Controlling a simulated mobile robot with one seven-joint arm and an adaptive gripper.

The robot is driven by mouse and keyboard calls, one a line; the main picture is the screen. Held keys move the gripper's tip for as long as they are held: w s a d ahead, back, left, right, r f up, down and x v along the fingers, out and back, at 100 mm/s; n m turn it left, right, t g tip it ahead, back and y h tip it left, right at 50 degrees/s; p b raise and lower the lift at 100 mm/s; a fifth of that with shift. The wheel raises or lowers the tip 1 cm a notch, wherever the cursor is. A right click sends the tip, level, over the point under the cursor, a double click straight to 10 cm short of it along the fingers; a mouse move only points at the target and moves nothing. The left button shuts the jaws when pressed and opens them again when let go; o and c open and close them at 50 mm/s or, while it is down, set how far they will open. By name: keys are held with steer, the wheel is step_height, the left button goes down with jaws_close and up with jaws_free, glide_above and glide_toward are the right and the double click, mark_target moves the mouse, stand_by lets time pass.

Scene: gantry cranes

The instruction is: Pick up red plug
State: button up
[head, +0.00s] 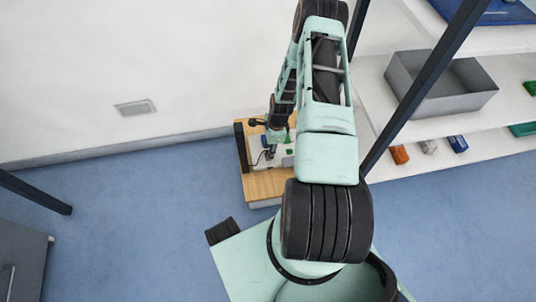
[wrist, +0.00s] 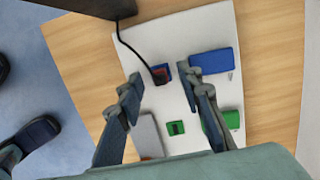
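The red plug (wrist: 160,77) is small and partly dark, at the end of a black cable in the wrist view. It lies at a small blue piece on the white board (wrist: 205,40); whether it is plugged in I cannot tell. My gripper (wrist: 163,80) is open above the board. Its two fingers stand apart on either side of the plug in the picture, and nothing is held between them. In the head view my gripper (head: 271,153) is over the small wooden table (head: 266,187); the plug is too small to make out there.
On the board are a blue block (wrist: 214,61), a green block (wrist: 231,119), a small green piece (wrist: 176,128) and a grey block (wrist: 147,135). The cable (wrist: 138,50) runs from a dark upright part (wrist: 100,7). Shelving with a grey bin (head: 440,85) stands at right.

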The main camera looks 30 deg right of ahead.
steer(key=shift+c, duration=0.3)
jaws_close()
steer(key=shift+r, duration=0.15)
